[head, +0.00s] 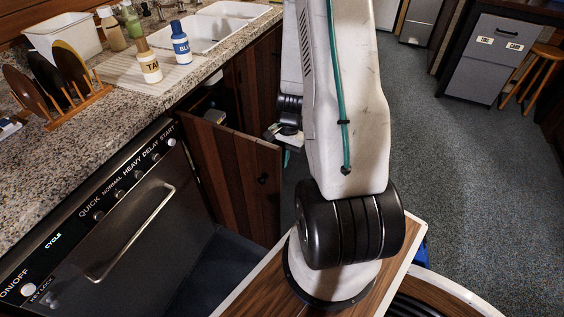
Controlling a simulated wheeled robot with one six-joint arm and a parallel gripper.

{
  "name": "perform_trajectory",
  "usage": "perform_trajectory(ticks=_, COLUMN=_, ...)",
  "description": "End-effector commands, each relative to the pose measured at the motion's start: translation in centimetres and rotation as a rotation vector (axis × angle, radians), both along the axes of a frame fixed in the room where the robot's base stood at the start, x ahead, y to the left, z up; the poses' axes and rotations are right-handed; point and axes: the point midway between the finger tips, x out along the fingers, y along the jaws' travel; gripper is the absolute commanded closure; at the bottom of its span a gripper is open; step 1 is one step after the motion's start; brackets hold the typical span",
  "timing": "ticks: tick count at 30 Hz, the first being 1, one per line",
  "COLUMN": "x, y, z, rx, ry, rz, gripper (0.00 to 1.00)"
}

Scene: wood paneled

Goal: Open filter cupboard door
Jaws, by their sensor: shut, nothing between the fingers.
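A wooden cupboard door (232,180) under the sink counter stands swung out from the cabinet, next to the dishwasher. Its dark handle (262,179) is on the face near the free edge. The cupboard opening (213,100) shows behind it, with something pale inside. No label shows that names it the filter cupboard. My gripper (277,134) is partly hidden behind my arm, near the top free corner of the door. It is shut with nothing held. Whether it touches the door cannot be told.
The dishwasher (120,215) with its bar handle is at left. The counter (128,108) carries a plate rack (75,113), a tan bottle (149,66), a blue bottle (181,45) and a sink (205,32). Blue-grey floor (450,150) is clear at right, before grey bins (480,70) and a stool (537,75).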

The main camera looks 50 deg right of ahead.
Motion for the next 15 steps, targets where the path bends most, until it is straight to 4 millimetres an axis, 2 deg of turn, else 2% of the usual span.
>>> perform_trajectory(ticks=2, x=0.5, y=-1.4, z=0.0, rx=-0.001, ry=-0.001, rz=0.005, gripper=1.00)
perform_trajectory(ticks=9, x=0.9, y=-2.7, z=5.5, rx=-0.003, ry=-0.003, rz=0.007, gripper=1.00)
perform_trajectory(ticks=15, x=1.1, y=-3.5, z=8.6, rx=-0.003, ry=-0.003, rz=0.008, gripper=1.00)
